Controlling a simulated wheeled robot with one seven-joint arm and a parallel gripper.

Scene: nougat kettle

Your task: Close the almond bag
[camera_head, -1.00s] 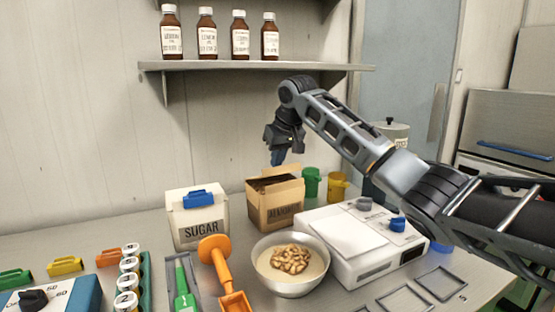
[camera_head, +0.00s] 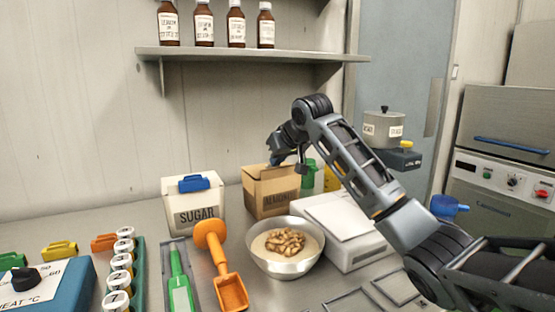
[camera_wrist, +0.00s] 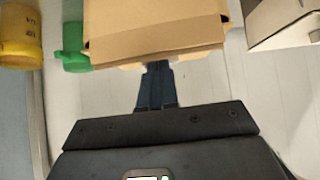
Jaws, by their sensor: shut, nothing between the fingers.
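The almond bag (camera_head: 272,196) is a brown cardboard-like bag with a printed label. It stands upright on the counter between the sugar box and the green cup. My gripper (camera_head: 275,160) is at the bag's top edge, reaching in from behind and above. In the wrist view, the shut, empty fingers (camera_wrist: 157,70) point at the near edge of the bag's brown top flap (camera_wrist: 150,42). Their tips are at or just under that edge; I cannot tell if they touch. The flap lies across the top in the wrist view, and no almonds show.
The sugar box (camera_head: 196,207) stands left of the bag. A green cup (camera_head: 308,173) and a yellow cup (camera_wrist: 20,35) are close by on the other side. A bowl of nuts (camera_head: 285,248), an orange scoop (camera_head: 220,262) and a white scale (camera_head: 345,232) stand in front.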

